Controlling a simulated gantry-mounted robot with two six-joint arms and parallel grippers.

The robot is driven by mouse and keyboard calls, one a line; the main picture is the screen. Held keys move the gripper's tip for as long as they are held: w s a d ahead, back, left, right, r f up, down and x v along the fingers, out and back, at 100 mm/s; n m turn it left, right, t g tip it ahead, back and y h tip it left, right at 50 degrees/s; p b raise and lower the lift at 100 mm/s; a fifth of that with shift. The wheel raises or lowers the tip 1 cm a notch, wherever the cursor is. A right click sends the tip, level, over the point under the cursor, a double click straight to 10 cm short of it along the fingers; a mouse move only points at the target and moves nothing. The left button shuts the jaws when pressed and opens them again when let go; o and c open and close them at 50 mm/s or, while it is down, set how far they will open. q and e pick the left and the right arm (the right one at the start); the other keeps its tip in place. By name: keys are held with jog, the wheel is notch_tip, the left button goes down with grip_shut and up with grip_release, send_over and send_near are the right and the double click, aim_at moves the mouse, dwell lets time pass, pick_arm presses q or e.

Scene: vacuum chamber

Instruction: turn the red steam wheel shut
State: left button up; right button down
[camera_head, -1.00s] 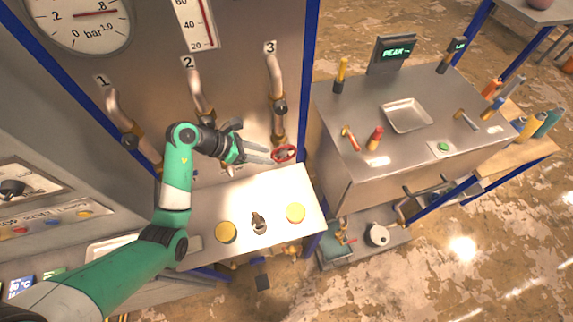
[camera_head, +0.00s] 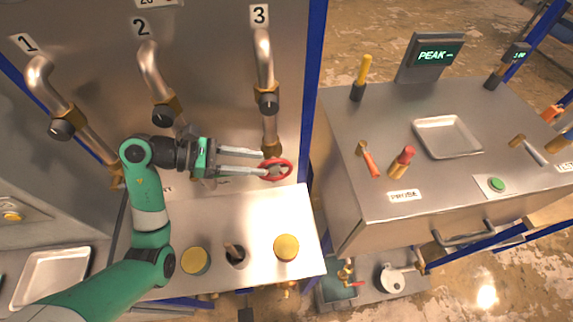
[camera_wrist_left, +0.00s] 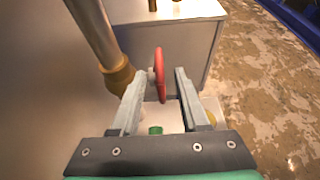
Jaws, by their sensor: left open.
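The red steam wheel (camera_head: 290,171) sits at the lower end of pipe 3 (camera_head: 265,65), close to the panel's right edge. My left gripper (camera_head: 265,163) reaches it from the left in the head view, with its fingers spread and their tips at the wheel's left side. In the left wrist view the wheel (camera_wrist_left: 160,72) shows edge-on between the two open fingertips of the gripper (camera_wrist_left: 158,80). I see a gap on the right finger's side; contact with the left finger is unclear. My right gripper is out of view.
A pale ledge (camera_head: 215,210) below the wheel carries two yellow round caps (camera_head: 286,247) and a dark fitting (camera_head: 236,254). A blue post (camera_head: 314,90) stands just right of the wheel. Farther right is a metal bench (camera_head: 350,205) with a tray (camera_head: 447,137) and tools.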

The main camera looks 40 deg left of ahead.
aim_at(286, 177)
pick_arm(q)
jog(key=x, duration=0.8)
jog(key=shift+w+d+f+b, duration=0.15)
jog(key=shift+w+f+b, duration=0.1)
jog(key=shift+b, duration=0.15)
jog(key=shift+c, duration=0.3)
grip_shut()
